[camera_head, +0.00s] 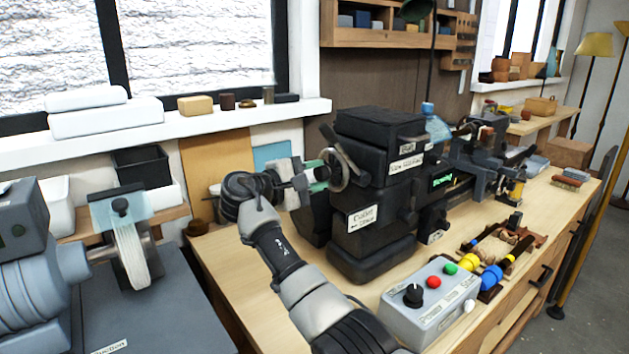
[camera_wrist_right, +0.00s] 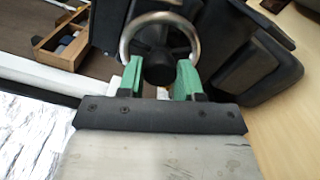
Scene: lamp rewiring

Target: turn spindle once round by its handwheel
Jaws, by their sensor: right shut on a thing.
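The handwheel (camera_head: 338,169) sits on the left end of the dark lathe headstock (camera_head: 372,200), with a metal rim and dark spokes. In the right wrist view the handwheel (camera_wrist_right: 124,42) shows its round black hub between my green fingers. My right gripper (camera_head: 320,174) reaches it from the left and is shut on the handwheel; the fingers also show in the wrist view (camera_wrist_right: 159,72). The spindle itself is hidden inside the headstock. My left gripper is not in view.
A grey control box (camera_head: 428,305) with a black knob and coloured buttons stands at the bench's front. A tray of small parts (camera_head: 500,245) lies to its right. A grey machine with a white wheel (camera_head: 132,255) stands at left. A windowsill (camera_head: 180,125) runs behind my arm.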

